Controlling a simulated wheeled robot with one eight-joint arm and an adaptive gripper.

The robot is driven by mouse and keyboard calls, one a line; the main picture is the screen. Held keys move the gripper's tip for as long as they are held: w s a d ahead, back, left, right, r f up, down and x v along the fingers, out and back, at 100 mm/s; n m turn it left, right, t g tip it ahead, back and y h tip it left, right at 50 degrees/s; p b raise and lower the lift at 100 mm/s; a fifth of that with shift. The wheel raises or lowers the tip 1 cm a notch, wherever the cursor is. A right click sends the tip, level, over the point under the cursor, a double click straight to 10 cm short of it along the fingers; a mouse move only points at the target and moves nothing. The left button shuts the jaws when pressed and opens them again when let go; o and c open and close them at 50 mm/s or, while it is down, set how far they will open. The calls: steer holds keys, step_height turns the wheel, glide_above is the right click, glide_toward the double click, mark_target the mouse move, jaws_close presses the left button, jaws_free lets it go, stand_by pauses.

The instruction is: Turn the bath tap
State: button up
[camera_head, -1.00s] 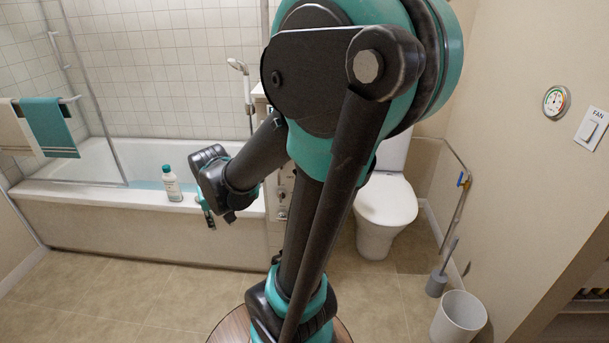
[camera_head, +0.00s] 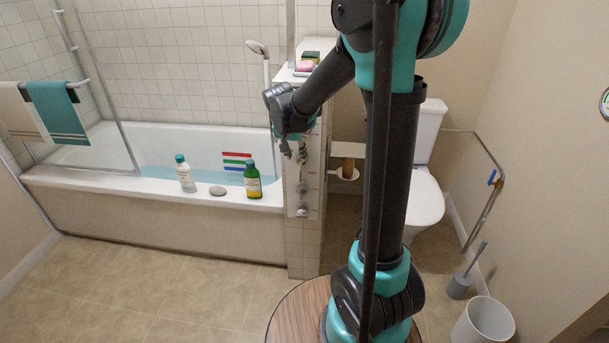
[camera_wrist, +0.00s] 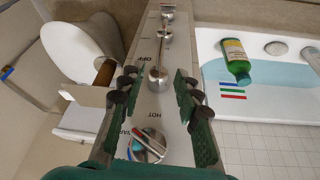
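In the wrist view, a pale control panel runs up the middle (camera_wrist: 178,108). It carries a silver round knob (camera_wrist: 158,78) near the word OFF, with a thin bar running up from it. Below, near the word HOT, is a chrome dial with red and blue marks (camera_wrist: 148,145). I cannot tell which fitting is the bath tap. My gripper (camera_wrist: 157,84) is open, its dark ridged fingers on either side of the panel's middle, with nothing between them that I can see it gripping.
The bathtub (camera_head: 150,195) holds blue water. A white bottle (camera_head: 185,173), grey stone-like object (camera_head: 217,191) and green bottle (camera_head: 252,180) stand on its rim. A pink soap and sponge lie on the pillar top (camera_head: 320,45). The toilet (camera_head: 425,195) stands right of it.

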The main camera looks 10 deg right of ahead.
mark_target(300, 172)
steer(key=x, duration=1.3)
steer(key=shift+a+f, duration=0.1)
steer(key=shift+f, duration=0.15)
jaws_close()
